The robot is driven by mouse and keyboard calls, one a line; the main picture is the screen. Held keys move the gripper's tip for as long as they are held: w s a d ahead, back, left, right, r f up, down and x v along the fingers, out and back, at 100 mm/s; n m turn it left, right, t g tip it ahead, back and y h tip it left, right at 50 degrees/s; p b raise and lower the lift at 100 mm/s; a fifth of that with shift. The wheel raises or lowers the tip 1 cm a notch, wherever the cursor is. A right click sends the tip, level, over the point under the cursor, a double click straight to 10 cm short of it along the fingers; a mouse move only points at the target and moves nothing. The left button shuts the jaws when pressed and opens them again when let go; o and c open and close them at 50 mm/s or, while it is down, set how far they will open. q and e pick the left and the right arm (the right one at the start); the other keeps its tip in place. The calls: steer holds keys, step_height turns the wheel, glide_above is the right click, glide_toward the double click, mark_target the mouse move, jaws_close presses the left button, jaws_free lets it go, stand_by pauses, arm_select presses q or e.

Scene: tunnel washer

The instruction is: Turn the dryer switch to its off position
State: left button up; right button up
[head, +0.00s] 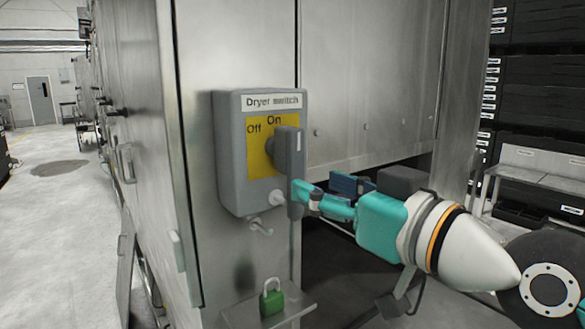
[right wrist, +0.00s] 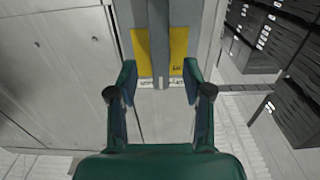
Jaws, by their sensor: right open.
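The dryer switch is a grey box (head: 232,150) on the steel machine wall, with a yellow plate (head: 258,160) marked Off at left and On at top. Its dark grey handle (head: 288,160) stands upright, its upper end beside the On mark. My right gripper (head: 318,187) is at the handle's lower end, coming from the right. In the right wrist view the right gripper (right wrist: 160,76) is open, with the handle (right wrist: 159,45) between its fingertips and a gap on each side. My left gripper is not in view.
A green padlock (head: 271,298) stands on a small metal shelf (head: 300,308) below the box. A small hook (head: 262,228) sticks out under the box. Black crates (head: 535,80) and a metal table (head: 540,170) are at the right. Open floor lies at the left.

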mark_target(298, 177)
steer(key=x, duration=0.6)
steer(key=shift+c, duration=0.2)
jaws_close()
